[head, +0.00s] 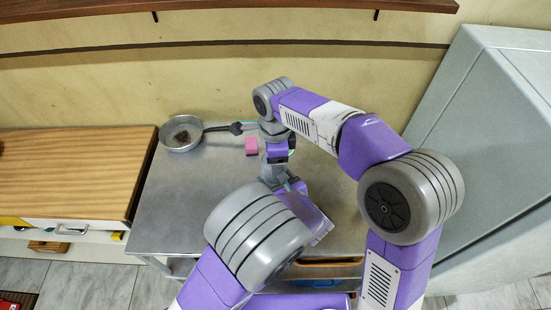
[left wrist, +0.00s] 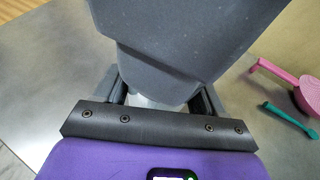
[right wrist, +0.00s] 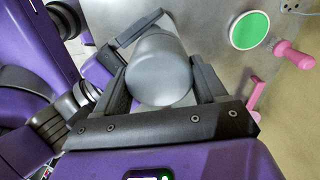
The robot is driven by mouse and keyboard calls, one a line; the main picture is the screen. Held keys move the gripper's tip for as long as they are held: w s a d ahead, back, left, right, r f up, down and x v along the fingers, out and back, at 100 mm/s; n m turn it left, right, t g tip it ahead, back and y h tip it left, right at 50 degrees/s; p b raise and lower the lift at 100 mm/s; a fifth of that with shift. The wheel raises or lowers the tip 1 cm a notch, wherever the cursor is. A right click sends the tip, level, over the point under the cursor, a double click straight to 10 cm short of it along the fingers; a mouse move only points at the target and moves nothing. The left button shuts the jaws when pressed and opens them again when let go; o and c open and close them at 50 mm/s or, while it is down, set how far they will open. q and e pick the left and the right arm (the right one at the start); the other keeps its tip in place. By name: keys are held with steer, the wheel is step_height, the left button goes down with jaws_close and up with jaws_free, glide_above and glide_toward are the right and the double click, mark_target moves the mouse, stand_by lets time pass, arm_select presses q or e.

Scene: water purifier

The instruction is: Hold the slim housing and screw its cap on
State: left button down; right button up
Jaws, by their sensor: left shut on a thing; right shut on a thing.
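In the right wrist view a smooth grey cylinder, which looks like the cap (right wrist: 160,68), sits between the fingers of my right gripper (right wrist: 160,80), which is shut on it. In the left wrist view a pale piece, which looks like the slim housing (left wrist: 150,102), shows between the fingers of my left gripper (left wrist: 160,100), which is shut on it. A large dark grey body (left wrist: 185,40) hides most of the housing there. In the head view both grippers are close together over the table, one above the other, and my arms hide most of the two parts. I cannot tell how far the thread is engaged.
A green-faced round piece (right wrist: 248,30), a pink handled piece (right wrist: 292,54) and a teal tool (left wrist: 290,120) lie nearby. A wooden-topped cabinet (head: 70,170) stands left, a grey cabinet (head: 490,140) right.

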steer(key=m, duration=0.6)
steer(key=shift+s+a+m, duration=0.1)
steer(key=shift+s+m, duration=0.05)
steer(key=shift+m, duration=0.15)
steer(key=m, duration=0.6)
steer(key=o, duration=1)
steer(key=shift+o, duration=0.2)
steer(key=shift+r, duration=2.25)
steer(key=shift+c, duration=0.5)
